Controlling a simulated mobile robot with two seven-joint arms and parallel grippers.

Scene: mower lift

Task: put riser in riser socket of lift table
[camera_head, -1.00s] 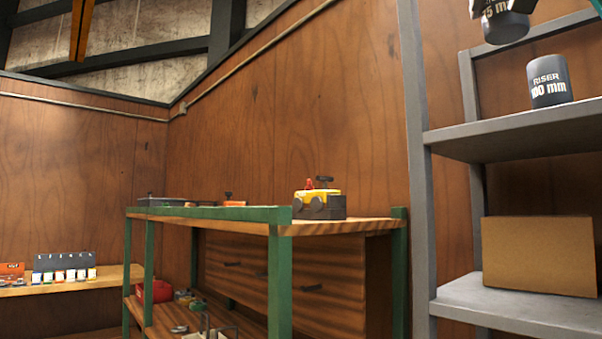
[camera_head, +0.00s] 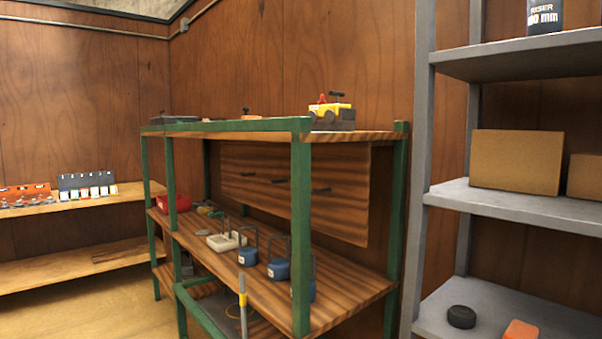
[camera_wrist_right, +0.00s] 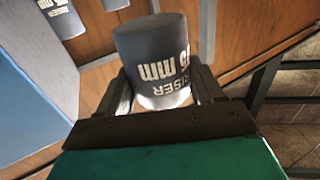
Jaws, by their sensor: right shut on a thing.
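The riser (camera_wrist_right: 155,55) is a dark grey cylinder with white lettering that reads RISER and a size ending in 5 mm, upside down in the right wrist view. My right gripper (camera_wrist_right: 163,100) is shut on it, one finger on each side. Neither this riser nor the right gripper shows in the head view. Another riser, marked 100 mm (camera_head: 544,16), stands on the top shelf at the upper right, cut by the frame edge. My left gripper is not in view. I cannot make out the lift table or its riser socket for sure.
A grey shelf rack (camera_head: 515,55) stands at the right, with cardboard boxes (camera_head: 515,162) and a black round piece (camera_head: 461,317). A green-framed wooden bench (camera_head: 300,225) stands in the middle. A low wooden shelf (camera_head: 75,202) runs at the left. Floor shows at lower left.

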